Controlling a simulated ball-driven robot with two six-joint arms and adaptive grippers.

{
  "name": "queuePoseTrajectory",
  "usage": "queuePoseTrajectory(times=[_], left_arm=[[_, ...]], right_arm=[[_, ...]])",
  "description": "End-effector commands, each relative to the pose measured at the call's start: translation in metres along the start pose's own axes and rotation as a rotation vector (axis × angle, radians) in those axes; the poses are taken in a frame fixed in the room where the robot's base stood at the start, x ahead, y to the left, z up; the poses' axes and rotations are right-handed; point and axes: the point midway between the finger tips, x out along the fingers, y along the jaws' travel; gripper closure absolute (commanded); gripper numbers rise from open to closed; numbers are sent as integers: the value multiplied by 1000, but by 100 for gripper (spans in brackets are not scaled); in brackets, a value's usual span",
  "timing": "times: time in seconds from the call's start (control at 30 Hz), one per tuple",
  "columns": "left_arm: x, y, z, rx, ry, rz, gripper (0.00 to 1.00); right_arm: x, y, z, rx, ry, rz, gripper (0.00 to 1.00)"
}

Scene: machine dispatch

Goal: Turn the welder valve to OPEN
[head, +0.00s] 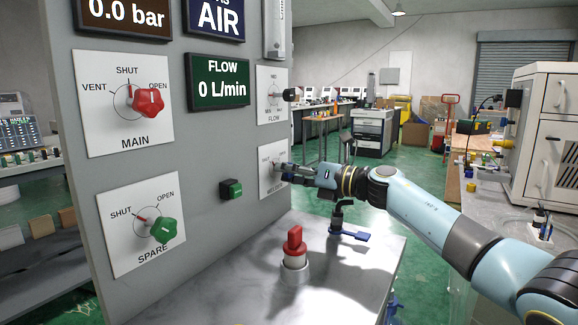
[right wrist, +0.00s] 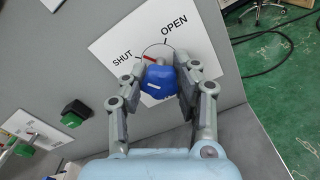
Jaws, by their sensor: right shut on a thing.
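The welder valve's white plate (head: 268,186) is on the grey panel, its label partly hidden in the head view by my right gripper (head: 285,169). In the right wrist view its blue knob (right wrist: 159,82) sits between the two fingers of my right gripper (right wrist: 162,78), which is shut on it. The plate (right wrist: 118,43) reads SHUT on the left and OPEN at the upper right. The red pointer (right wrist: 149,58) lies toward SHUT. My left gripper is not in view.
The panel also bears the red MAIN knob (head: 148,102), the green SPARE knob (head: 164,230), a green button (head: 231,189) and the FLOW plate (head: 270,84). A red-topped fitting (head: 295,246) and a blue-handled fitting (head: 349,236) stand on the grey bench top below my arm.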

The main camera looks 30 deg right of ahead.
Motion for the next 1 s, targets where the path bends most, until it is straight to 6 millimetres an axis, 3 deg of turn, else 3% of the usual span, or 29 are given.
queuePoseTrajectory(times=[1.0], left_arm=[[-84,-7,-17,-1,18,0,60]], right_arm=[[0,2,3,959,0,-3,100]])
